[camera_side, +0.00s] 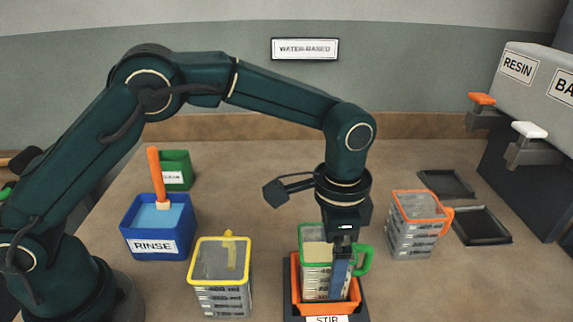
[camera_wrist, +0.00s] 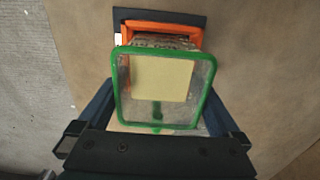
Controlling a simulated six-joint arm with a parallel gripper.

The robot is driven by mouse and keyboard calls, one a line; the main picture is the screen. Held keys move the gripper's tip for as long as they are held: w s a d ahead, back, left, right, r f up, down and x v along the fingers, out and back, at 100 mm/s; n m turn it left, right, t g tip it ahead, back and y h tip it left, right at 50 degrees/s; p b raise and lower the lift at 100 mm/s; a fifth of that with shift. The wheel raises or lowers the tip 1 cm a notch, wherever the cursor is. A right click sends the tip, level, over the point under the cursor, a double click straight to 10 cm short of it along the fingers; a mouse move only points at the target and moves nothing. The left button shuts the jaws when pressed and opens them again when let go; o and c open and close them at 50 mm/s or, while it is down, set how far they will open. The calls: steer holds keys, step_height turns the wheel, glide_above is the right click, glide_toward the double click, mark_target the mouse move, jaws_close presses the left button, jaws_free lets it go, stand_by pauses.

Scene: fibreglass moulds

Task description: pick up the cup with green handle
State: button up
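The clear cup with the green rim and green handle (camera_side: 365,258) stands upright in the orange tray (camera_side: 296,292) on the STIR stand. It holds something cream-coloured. In the wrist view the cup's green rim (camera_wrist: 121,90) is near the centre, with the orange tray (camera_wrist: 206,40) behind it. My gripper (camera_side: 340,280) points down over the cup, one finger in front of its near side. In the wrist view its fingers (camera_wrist: 160,105) lie on either side of the cup, apart from each other. I cannot tell whether they press on the cup.
A yellow-rimmed cup (camera_side: 221,285) stands left of the tray, and an orange-rimmed cup (camera_side: 412,230) stands to the right. A blue RINSE tub (camera_side: 152,246) and a green container (camera_side: 176,172) are at left. Resin dispensers (camera_side: 535,70) and dark trays (camera_side: 481,225) are at right.

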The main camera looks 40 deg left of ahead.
steer(key=a+r+n+t, duration=0.1)
steer(key=a+r, duration=0.2)
steer(key=r, duration=0.5)
steer(key=a+r+n, duration=0.1)
steer(key=a+r, duration=0.1)
steer(key=r, duration=0.7)
steer(key=s+a+f+n+t, duration=0.2)
steer(key=s+a+n, duration=0.1)
steer(key=s+a, duration=0.2)
steer(key=s+a+f+n+t, duration=0.2)
steer(key=s+a, duration=0.4)
steer(key=s, duration=0.3)
steer(key=shift+f+n+t, duration=0.3)
steer(key=shift+f+n, duration=0.4)
steer(key=shift+n, duration=0.2)
steer(key=shift+s+a+f, duration=0.1)
steer(key=shift+s+f, duration=0.15)
steer(key=shift+f, duration=0.05)
steer(key=c, duration=0.8)
